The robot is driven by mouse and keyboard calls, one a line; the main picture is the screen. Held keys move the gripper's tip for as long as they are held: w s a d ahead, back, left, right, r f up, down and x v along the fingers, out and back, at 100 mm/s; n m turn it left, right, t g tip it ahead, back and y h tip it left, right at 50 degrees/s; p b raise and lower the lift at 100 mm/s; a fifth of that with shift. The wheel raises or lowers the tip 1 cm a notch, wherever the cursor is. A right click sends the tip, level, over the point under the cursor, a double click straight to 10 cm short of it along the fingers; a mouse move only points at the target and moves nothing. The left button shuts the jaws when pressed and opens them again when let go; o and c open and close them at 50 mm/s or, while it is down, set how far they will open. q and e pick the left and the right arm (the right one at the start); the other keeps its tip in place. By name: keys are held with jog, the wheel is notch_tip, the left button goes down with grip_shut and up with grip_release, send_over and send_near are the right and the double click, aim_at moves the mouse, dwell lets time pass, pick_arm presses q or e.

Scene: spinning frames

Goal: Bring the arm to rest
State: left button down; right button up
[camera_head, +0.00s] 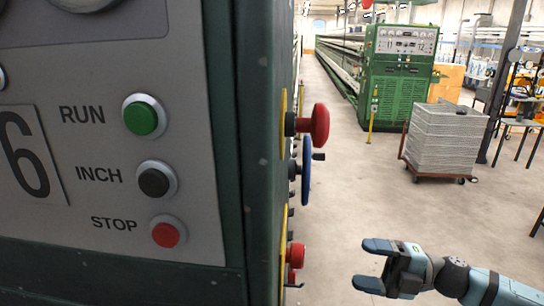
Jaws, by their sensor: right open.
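My right gripper (372,265) is at the lower right of the head view, its arm coming in from the right edge. Its two blue-grey fingers point left and stand apart with nothing between them. It hangs in front of the open floor, to the right of the green machine cabinet, and appears apart from it. My left gripper does not show in this view.
A green cabinet with a grey panel (88,208) fills the left side, with RUN (140,118), INCH (154,182) and STOP (166,235) buttons. Red (320,125) and blue (306,170) handwheels jut from its side. A loaded cart (440,140) stands on open floor (370,205).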

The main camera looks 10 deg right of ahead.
jog(key=a+f+m+t+h+p, duration=0.25)
jog(key=a+f+m+t, duration=0.2)
jog(key=m+t, duration=0.45)
jog(key=s+d+f+m+g+h+p, duration=0.1)
jog(key=s+f+m+h+p, duration=0.1)
jog(key=s+f+m+h, duration=0.4)
jog(key=s+f+m+g+h+p, duration=0.1)
jog(key=s+f+m+h+p, duration=0.2)
jog(key=s+f+m+h, duration=0.4)
jog(key=s+f+m, duration=0.3)
jog(key=f+m, duration=0.3)
jog(key=f, duration=0.2)
jog(key=shift+s+d+f+g, duration=0.3)
jog(key=shift+d, duration=0.05)
